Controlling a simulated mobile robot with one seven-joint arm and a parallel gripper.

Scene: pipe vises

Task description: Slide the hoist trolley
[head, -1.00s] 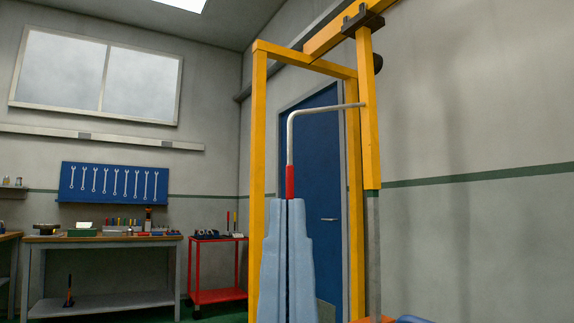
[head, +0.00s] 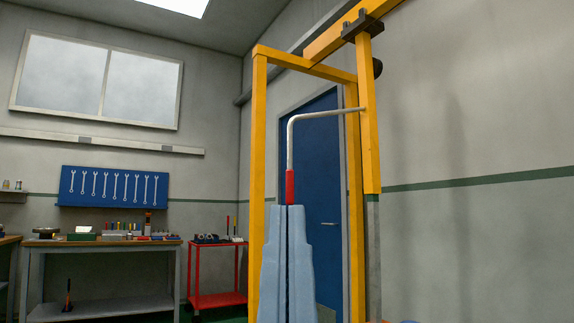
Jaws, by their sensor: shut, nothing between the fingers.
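The hoist trolley (head: 363,25) is a dark block on the yellow overhead beam (head: 335,38) at the upper right. A yellow post (head: 369,120) hangs from it, with a grey lower section. A thin grey bent rod (head: 325,115) runs left from the post, then turns down to a red grip (head: 290,186). My gripper (head: 287,207), with two light blue fingers, points up from the bottom centre and is shut, with nothing held. Its tips meet the grip's lower end in the picture; I cannot tell whether they touch.
A yellow frame (head: 258,180) stands around the gripper's area, before a blue door (head: 322,150). A red cart (head: 217,299) and a workbench (head: 110,242) with tools stand at the left. A wrench board (head: 113,187) hangs above the bench.

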